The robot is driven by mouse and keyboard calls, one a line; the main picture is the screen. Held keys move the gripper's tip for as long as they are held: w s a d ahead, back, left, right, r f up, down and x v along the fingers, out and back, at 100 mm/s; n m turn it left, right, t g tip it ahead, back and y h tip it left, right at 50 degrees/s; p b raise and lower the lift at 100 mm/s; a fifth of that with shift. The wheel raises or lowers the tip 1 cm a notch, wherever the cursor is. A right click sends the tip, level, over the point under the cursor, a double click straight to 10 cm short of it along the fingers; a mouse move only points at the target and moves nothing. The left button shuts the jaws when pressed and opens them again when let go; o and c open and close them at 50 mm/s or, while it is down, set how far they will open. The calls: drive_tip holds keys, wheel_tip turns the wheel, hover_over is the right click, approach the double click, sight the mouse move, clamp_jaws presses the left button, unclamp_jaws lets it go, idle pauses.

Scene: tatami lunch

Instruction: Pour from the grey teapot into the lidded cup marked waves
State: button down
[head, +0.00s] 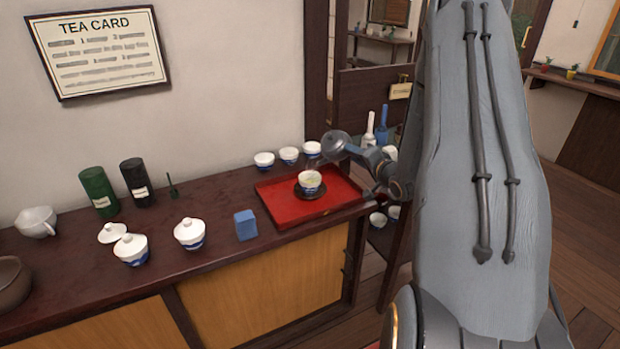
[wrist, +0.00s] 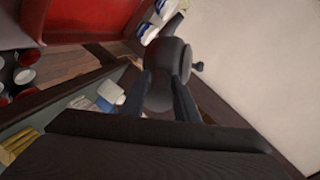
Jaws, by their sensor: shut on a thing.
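The grey teapot (head: 337,144) is tipped in the air above the red tray, just above and right of an open cup (head: 310,181). My gripper (head: 372,160) is shut on it from the right. In the wrist view, the dark teapot (wrist: 167,82) sits between my two fingers. The open cup is white and blue, stands on a dark saucer (head: 316,195), and shows pale greenish liquid. No stream can be made out clearly. The cups' marks are too small to read.
The red tray (head: 275,212) lies at the counter's right end. Several small cups (head: 288,155) stand behind it. Bottles (head: 381,130) stand beyond my gripper.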

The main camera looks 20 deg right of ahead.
drive_tip(key=shift+a+r+n+b, duration=0.15)
drive_tip(key=shift+r+n+b, duration=0.05)
drive_tip(key=shift+n+b, duration=0.1)
idle(0.7)
drive_tip(key=w+d+f+m+g+y+p, duration=0.2)
drive_tip(key=d+f+m+p, duration=0.3)
drive_tip(key=d+m, duration=0.1)
drive_tip(key=shift+w+d+f+y, duration=0.2)
drive_tip(key=shift+d+f+y, duration=0.1)
drive_tip(key=shift+d, duration=0.15)
idle(0.6)
idle(0.6)
